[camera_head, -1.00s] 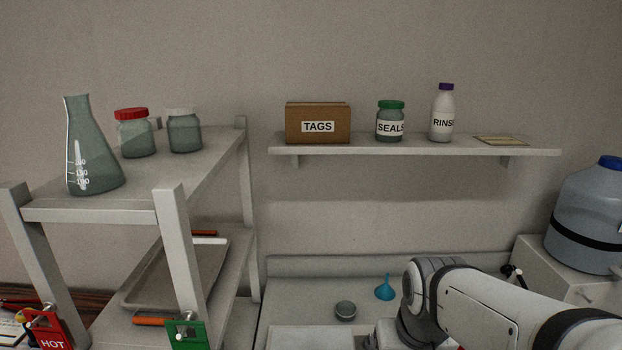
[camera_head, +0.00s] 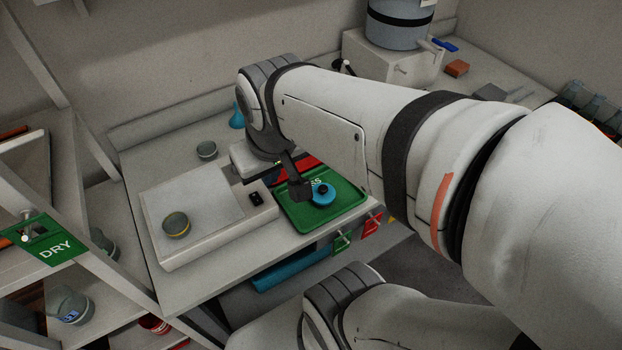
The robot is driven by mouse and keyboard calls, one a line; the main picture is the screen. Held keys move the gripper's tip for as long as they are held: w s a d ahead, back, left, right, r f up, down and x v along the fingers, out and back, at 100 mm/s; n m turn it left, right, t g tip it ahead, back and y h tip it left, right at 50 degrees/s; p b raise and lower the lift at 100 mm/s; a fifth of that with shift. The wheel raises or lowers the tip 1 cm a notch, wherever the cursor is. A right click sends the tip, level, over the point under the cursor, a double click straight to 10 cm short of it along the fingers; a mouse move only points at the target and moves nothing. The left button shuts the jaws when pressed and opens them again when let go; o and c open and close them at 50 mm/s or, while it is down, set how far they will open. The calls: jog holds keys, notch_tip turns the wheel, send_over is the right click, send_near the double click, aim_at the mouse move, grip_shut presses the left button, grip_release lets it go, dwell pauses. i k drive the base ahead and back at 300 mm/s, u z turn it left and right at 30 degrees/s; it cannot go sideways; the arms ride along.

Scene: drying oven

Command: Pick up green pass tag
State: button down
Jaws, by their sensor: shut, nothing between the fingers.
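A small green tag (camera_head: 342,242) hangs at the front edge of the bench, below a green tray (camera_head: 296,222); its lettering is too small to read. A red tag (camera_head: 372,223) hangs just right of it. My gripper (camera_head: 301,190), dark and partly hidden by my arm, points down over the tray's left part. It looks shut and empty, and is apart from the green tag, up and to its left. A blue round item with a dark top (camera_head: 322,193) sits on the tray beside the gripper.
A white balance-like device (camera_head: 190,215) with a small round dish (camera_head: 176,224) on it stands left of the tray. A green DRY sign (camera_head: 50,245) hangs on the left rack. A blue roll-like thing (camera_head: 290,272) lies below the bench edge.

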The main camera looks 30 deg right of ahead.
aim_at(338, 247)
jog(key=u, duration=0.15)
jog(key=k, duration=0.5)
jog(key=z, duration=1.55)
jog(key=k, duration=1.55)
jog(key=u, duration=0.65)
jog(key=i, duration=1)
jog(key=u, duration=0.1)
